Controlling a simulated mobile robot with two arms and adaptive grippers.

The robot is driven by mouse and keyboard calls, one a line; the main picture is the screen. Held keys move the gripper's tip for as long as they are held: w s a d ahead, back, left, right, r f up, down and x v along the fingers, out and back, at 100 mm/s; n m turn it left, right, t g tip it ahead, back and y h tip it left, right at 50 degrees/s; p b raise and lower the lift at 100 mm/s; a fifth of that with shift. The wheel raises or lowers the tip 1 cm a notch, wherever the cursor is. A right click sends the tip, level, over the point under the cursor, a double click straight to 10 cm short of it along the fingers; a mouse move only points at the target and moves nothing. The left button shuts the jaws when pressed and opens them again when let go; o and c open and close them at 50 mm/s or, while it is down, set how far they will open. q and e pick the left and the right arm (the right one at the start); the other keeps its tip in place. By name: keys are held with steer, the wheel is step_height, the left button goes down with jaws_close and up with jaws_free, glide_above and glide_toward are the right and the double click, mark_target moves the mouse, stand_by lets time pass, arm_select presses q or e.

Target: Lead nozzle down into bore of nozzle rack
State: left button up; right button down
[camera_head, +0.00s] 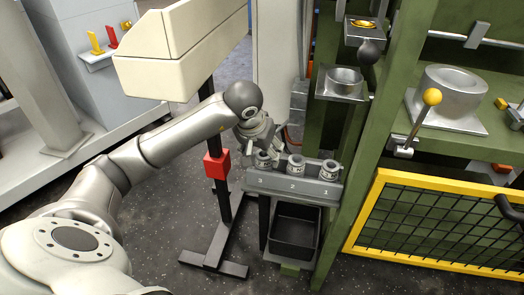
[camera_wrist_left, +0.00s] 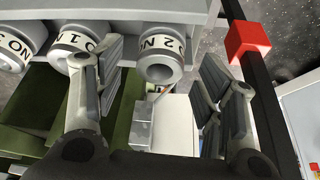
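The grey nozzle rack (camera_head: 262,182) is a bar marked 3, 2, 1 from left to right in the head view. Short grey nozzles with white lettered bands stand on it: one above mark 3 (camera_head: 263,160), one above mark 2 (camera_head: 296,165) and one above mark 1 (camera_head: 329,170). My left gripper (camera_head: 261,142) is just behind the leftmost nozzle. In the left wrist view its fingers are wide apart, with one nozzle (camera_wrist_left: 160,65) in the gap between them and clearance on both sides. No grip on it shows. My right gripper is not in view.
A black bin (camera_head: 294,230) sits below the rack. A black post with a red block (camera_head: 216,167) stands left of it. The green frame (camera_head: 350,180) and yellow-edged mesh guard (camera_head: 440,225) close off the right.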

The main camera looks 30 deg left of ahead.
arm_select(q)
steer(key=shift+s+r, duration=0.1)
steer(key=shift+r, duration=0.15)
steer(key=v, duration=1.1)
steer(key=shift+r, duration=0.25)
